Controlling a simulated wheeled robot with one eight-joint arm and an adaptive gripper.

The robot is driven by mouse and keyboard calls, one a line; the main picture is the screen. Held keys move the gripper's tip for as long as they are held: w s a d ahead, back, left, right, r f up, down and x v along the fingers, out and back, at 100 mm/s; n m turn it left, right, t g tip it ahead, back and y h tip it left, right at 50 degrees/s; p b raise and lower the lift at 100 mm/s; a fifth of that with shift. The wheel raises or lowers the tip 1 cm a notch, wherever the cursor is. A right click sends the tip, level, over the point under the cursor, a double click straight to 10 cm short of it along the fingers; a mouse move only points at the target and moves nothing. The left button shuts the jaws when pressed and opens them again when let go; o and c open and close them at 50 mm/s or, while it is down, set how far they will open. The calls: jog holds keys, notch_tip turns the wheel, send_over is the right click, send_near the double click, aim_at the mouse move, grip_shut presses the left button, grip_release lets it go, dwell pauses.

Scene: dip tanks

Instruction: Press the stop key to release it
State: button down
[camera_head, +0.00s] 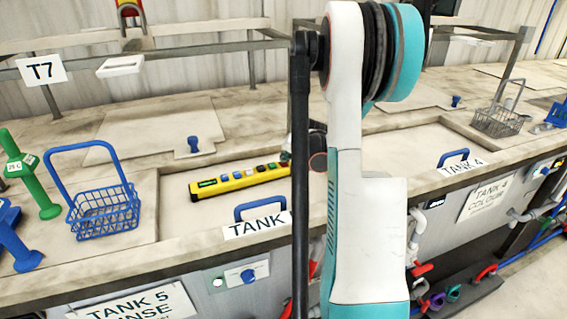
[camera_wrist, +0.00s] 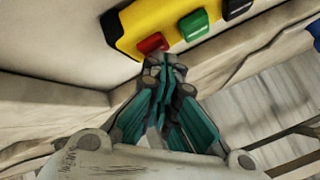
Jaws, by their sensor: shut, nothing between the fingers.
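A yellow key box (camera_head: 241,183) with a row of coloured keys lies on the tank top, left of my arm in the head view. The wrist view shows its end close up (camera_wrist: 128,38), with a red key (camera_wrist: 152,43) nearest the end. A green key (camera_wrist: 193,24) and a black key (camera_wrist: 235,9) follow beside it. I cannot read a stop label on any key. My gripper (camera_wrist: 166,62) is shut and empty, its tips at the lower edge of the red key. I cannot tell whether they touch it. My arm hides the gripper in the head view.
A blue wire basket (camera_head: 103,212) and a green-handled tool (camera_head: 32,180) stand at left. A grey wire basket (camera_head: 500,121) stands at right. A blue lid handle (camera_head: 260,206) rises in front of the key box. A metal rail runs behind.

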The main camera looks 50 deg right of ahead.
jog(key=shift+r+p, duration=0.45)
jog(key=shift+r, duration=0.4)
jog(key=shift+r, duration=0.1)
jog(key=shift+r+p, duration=1.45)
jog(key=shift+r, duration=0.95)
